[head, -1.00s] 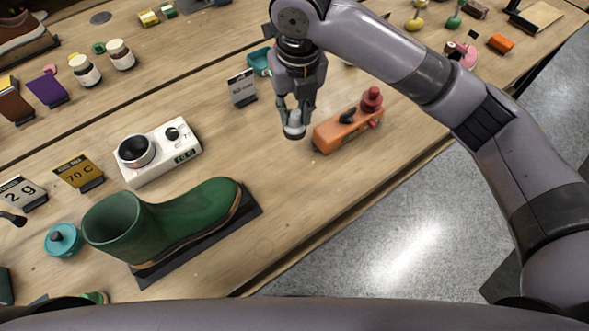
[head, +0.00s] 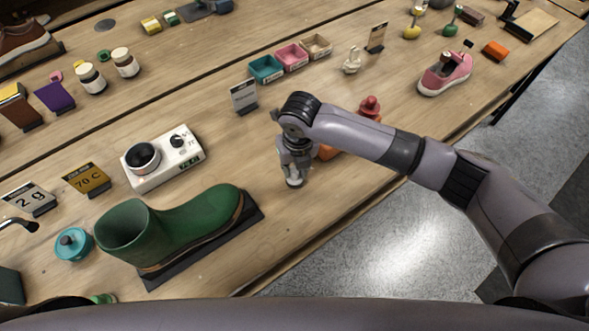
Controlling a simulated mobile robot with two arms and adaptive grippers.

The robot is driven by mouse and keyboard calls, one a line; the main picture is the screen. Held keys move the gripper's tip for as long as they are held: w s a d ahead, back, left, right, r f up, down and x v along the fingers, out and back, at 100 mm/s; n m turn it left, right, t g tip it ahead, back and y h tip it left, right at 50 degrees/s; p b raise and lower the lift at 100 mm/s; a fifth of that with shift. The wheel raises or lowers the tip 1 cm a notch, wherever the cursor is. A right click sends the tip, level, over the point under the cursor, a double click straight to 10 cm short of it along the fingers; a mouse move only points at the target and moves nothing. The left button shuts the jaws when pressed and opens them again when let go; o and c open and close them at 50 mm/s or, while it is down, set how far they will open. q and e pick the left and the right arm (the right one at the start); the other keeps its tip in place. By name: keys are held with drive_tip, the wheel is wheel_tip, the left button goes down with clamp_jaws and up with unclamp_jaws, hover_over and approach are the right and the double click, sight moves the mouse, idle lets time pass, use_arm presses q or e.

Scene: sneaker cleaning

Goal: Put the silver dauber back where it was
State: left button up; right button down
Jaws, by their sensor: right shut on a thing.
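My right gripper (head: 293,178) is shut on a small pale silvery thing (head: 295,183), which looks like the silver dauber. It hangs upright over or on the bare wood, right of the green boot's toe; I cannot tell whether it touches the table. The fingers hide most of it. A yellow dauber (head: 411,31) and a green dauber (head: 451,29) stand at the back right. My left gripper is not in view.
The green boot (head: 175,232) lies on a dark mat at the front. An orange block (head: 328,152) is partly behind my right arm, near a red knobbed piece (head: 370,106). A white device (head: 163,162), cards and a pink shoe (head: 446,75) stand around.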

sight(297, 173)
wheel_tip(297, 173, down, 2)
drive_tip(key=shift+f, duration=0.2)
drive_tip(key=shift+f, duration=0.1)
drive_tip(key=c, duration=1.3)
unclamp_jaws()
drive_tip(key=shift+c, duration=0.2)
wheel_tip(297, 173, up, 12)
drive_tip(key=s+b, duration=0.1)
drive_tip(key=b, duration=0.1)
drive_tip(key=shift+d, duration=0.25)
